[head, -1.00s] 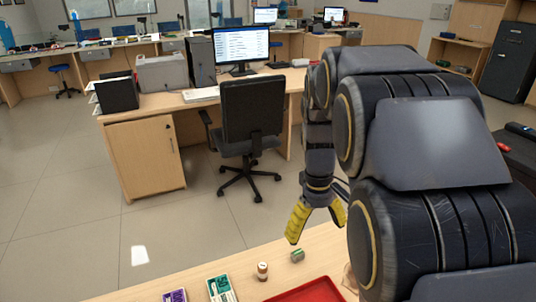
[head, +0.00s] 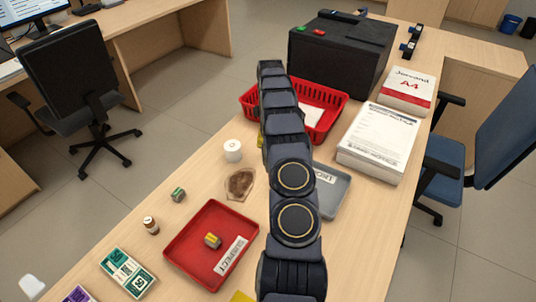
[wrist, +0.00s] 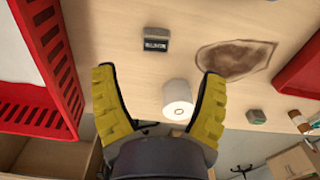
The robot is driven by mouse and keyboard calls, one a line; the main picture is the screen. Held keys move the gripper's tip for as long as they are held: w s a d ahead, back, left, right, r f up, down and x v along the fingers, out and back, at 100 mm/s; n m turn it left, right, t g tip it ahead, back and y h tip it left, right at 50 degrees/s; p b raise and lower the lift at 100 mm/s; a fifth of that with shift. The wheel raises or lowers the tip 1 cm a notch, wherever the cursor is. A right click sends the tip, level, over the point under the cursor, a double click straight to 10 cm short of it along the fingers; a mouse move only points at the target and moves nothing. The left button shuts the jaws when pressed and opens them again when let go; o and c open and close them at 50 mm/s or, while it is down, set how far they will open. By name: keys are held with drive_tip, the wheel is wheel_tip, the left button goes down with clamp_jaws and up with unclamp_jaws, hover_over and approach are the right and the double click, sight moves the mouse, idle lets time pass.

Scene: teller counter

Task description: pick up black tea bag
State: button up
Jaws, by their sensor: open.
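A small dark packet with a white printed label (wrist: 155,40) lies on the wooden counter in the wrist view. The lettering is too small to read surely, but it looks like the black tea bag. My gripper (wrist: 157,72) is open and empty, with its yellow fingers spread on either side and the packet beyond the fingertips, roughly between them. In the head view my arm covers the packet, and only a sliver of yellow finger shows beside the arm.
A white roll (head: 233,150) and a brown patch (head: 240,183) are close by. A red basket (head: 340,119) stands beyond, a grey tray (head: 337,197) right of my arm, and a red tray (head: 190,245) holding a small block in front. Paper stacks (head: 378,140) stand at right.

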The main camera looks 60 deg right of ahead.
drive_tip(key=shift+w+d+f, duration=0.1)
drive_tip(key=shift+d+f, duration=0.05)
drive_tip(key=shift+f, duration=1.8)
drive_tip(key=shift+w+d+f, duration=0.1)
drive_tip(key=shift+f, duration=1.85)
drive_tip(key=c, duration=0.8)
